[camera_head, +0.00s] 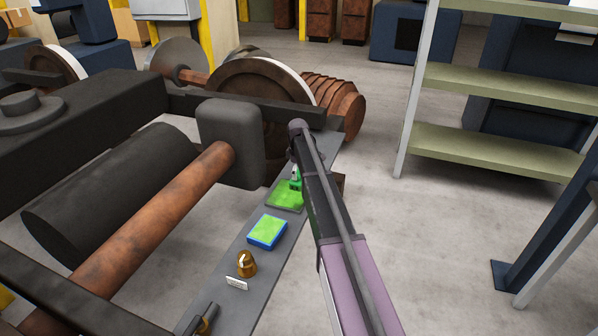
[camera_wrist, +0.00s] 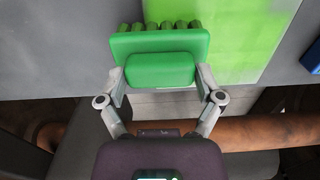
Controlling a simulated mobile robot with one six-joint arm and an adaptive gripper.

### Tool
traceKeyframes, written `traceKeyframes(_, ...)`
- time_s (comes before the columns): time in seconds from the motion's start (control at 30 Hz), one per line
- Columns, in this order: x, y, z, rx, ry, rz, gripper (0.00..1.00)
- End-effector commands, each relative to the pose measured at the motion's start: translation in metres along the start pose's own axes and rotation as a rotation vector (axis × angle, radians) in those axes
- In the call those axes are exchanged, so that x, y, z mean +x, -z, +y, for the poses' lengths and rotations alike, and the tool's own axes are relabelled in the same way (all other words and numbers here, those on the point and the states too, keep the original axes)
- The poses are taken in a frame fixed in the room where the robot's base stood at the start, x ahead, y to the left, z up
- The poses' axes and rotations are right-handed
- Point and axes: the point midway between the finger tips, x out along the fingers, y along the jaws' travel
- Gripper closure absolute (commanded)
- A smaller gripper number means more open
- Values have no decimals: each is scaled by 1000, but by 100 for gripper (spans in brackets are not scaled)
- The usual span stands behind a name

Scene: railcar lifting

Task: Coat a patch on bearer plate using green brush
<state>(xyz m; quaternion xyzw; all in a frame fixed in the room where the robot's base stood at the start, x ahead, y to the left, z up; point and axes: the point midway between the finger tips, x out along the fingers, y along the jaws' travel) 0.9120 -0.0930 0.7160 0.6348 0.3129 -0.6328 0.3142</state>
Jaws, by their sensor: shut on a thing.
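The green brush (camera_wrist: 158,45) is held between the two fingers of my gripper (camera_wrist: 160,80), bristles pointing away from the wrist. In the head view the brush (camera_head: 296,185) is small and partly hidden by my arm; my gripper (camera_head: 295,172) is just above it. The patch (camera_wrist: 275,45) also fills the area behind the brush in the wrist view. The bristles are over or on the patch; contact cannot be told.
A blue-rimmed tray (camera_head: 267,231) with a green surface lies nearer on the ledge. A rusty axle (camera_head: 160,205) and a dark block (camera_head: 232,140) stand left.

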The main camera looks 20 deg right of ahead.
Motion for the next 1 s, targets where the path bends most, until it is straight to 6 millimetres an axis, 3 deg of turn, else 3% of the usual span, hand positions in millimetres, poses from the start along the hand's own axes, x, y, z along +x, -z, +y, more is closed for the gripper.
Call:
traceKeyframes(0.4, -2, -2, -26, 0, 1, -1, 53)
traceKeyframes(1.0, -1, -2, -33, 0, 1, -1, 53)
